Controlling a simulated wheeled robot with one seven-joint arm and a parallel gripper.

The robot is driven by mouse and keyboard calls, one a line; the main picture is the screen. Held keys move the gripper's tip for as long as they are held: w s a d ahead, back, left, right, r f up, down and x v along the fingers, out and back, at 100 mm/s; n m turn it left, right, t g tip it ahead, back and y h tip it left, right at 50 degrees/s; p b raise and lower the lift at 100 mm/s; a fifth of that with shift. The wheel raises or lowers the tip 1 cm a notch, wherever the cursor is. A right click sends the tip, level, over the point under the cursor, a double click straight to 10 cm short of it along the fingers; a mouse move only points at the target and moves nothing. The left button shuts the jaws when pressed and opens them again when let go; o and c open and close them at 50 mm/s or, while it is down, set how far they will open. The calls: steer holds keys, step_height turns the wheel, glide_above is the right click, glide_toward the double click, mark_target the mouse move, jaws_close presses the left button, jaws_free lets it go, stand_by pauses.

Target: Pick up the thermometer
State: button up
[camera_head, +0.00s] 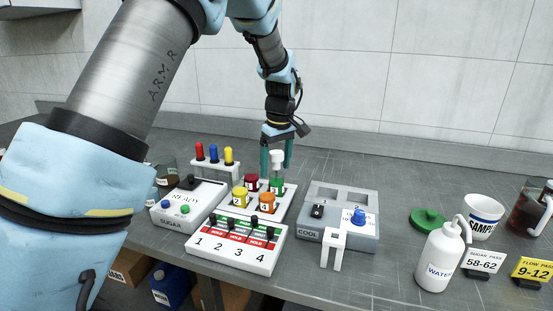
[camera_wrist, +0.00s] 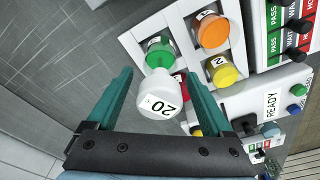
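The thing that looks like the thermometer has a round white head marked 20 (camera_wrist: 158,100) and stands upright in the green jar (camera_wrist: 159,50). In the head view the white head (camera_head: 277,156) shows above its pale stem. My gripper (camera_head: 276,167) is open and points down, with one teal finger on each side of the head. In the wrist view my gripper (camera_wrist: 160,76) shows the head between its fingers, with gaps on both sides. The lower stem is hidden by the head in the wrist view.
Yellow (camera_head: 240,197), orange (camera_head: 267,203) and dark red (camera_head: 251,182) jars share the white tray (camera_head: 290,195). A rack with red, blue and yellow sticks (camera_head: 214,153) stands behind left. The COOL unit (camera_head: 363,210) is close on the right; the switch panel (camera_head: 236,243) is in front.

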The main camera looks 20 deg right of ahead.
jaws_close()
stand_by(0.5)
steer(key=shift+r, duration=0.1)
step_height(320, 180, up, 11)
steer(key=shift+f+b, duration=0.15)
steer(key=shift+b, duration=0.45)
step_height(320, 180, up, 9)
steer(key=p, duration=0.8)
